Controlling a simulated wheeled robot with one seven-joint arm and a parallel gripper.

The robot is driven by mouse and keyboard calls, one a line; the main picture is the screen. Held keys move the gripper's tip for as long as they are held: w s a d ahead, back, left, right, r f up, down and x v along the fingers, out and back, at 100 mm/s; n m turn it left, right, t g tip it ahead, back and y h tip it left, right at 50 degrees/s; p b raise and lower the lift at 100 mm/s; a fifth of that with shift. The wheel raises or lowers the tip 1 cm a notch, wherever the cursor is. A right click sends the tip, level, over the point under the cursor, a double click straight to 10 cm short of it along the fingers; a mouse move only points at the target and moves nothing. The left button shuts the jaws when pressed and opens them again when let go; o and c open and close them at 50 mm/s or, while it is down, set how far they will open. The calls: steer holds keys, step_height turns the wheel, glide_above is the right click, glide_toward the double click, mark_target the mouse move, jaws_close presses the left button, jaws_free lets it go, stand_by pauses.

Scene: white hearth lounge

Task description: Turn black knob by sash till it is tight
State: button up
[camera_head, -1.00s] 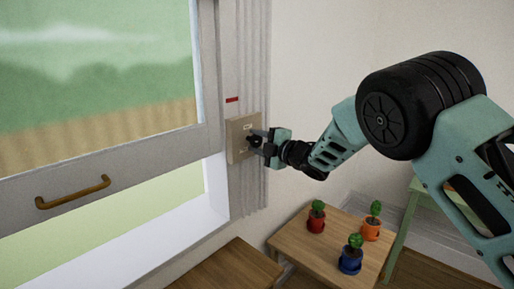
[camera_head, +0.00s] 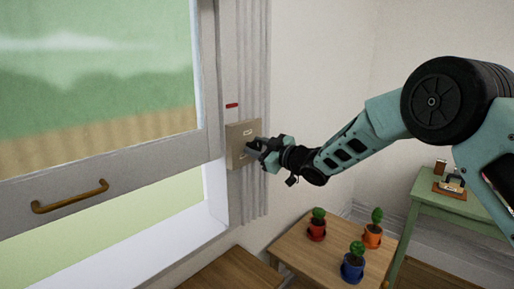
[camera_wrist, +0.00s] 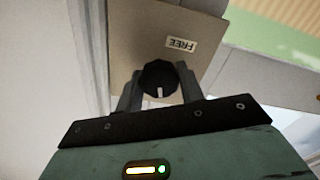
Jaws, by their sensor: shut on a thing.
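The black knob (camera_wrist: 158,76) sits on a beige plate (camera_wrist: 145,30) and has a pale pointer line on its face. A label on the plate reads "FREE", upside down in the wrist view. In the head view the plate (camera_head: 238,134) is fixed beside the window sash (camera_head: 100,168), and the knob is mostly hidden by my gripper (camera_head: 258,150). My gripper (camera_wrist: 160,88) is shut on the knob, one finger on each side of it. In the wrist view the pointer line points down, towards my gripper's palm.
A brass handle (camera_head: 70,197) is on the sash's lower rail. A small red mark (camera_head: 232,105) is above the plate. A green table (camera_head: 440,205) stands at the right.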

steer(key=shift+w+d+f+m, duration=0.1)
steer(key=shift+f+m, duration=0.05)
steer(key=shift+m, duration=1.35)
steer(key=o, duration=1)
steer(key=shift+s+d, duration=0.3)
steer(key=b+v, duration=0.3)
steer(key=v, duration=1.3)
steer(key=shift+s+d, duration=0.25)
